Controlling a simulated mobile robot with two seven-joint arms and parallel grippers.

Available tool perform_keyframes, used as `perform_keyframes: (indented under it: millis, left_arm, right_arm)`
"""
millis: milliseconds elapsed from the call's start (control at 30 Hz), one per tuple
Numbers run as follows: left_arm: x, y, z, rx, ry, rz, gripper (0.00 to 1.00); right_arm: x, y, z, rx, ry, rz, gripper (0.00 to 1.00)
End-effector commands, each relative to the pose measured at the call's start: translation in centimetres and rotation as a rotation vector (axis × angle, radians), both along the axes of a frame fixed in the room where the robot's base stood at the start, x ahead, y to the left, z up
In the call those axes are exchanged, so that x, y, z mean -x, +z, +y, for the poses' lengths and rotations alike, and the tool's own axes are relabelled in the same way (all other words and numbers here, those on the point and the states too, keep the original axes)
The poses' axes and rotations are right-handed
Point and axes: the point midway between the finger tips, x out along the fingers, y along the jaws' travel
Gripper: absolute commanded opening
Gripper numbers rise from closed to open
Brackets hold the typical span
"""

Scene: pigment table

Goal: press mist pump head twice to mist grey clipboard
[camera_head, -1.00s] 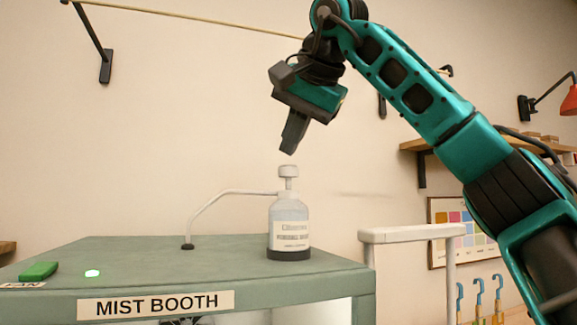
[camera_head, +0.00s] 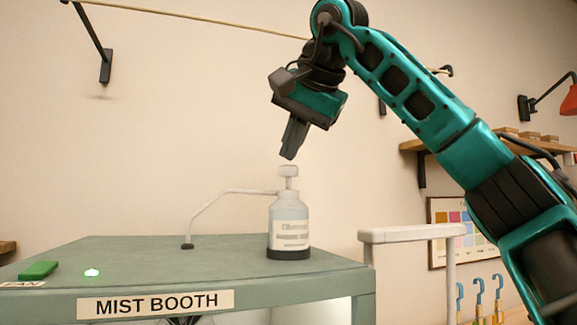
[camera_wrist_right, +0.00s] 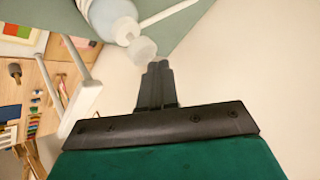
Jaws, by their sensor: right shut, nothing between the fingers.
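The mist bottle (camera_head: 289,222) stands upright on top of the green mist booth (camera_head: 150,262). It is pale with a label and a dark base. Its white pump head (camera_head: 289,171) is on top, and a thin white tube (camera_head: 215,199) runs left from the bottle and down to the booth top. My right gripper (camera_head: 290,157) is shut and empty, pointing down just above the pump head, with little or no visible gap. The right wrist view shows the pump head (camera_wrist_right: 142,50) close beside the fingertips (camera_wrist_right: 158,66). I see no grey clipboard. My left gripper is not in view.
A white rail (camera_head: 412,234) stands right of the booth. A wall shelf (camera_head: 415,145) is behind my right arm.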

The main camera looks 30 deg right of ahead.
Motion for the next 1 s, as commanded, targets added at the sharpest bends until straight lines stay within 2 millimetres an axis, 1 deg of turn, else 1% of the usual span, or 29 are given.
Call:
perform_keyframes:
  millis: [267, 1000]
  left_arm:
    - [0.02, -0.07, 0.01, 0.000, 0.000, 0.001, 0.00]
    - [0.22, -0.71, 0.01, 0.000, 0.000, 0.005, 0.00]
  right_arm:
    - [0.01, -0.03, 0.02, 0.000, 0.000, 0.000, 0.00]
    - [0.00, -0.95, 0.02, 0.000, 0.000, 0.000, 0.00]
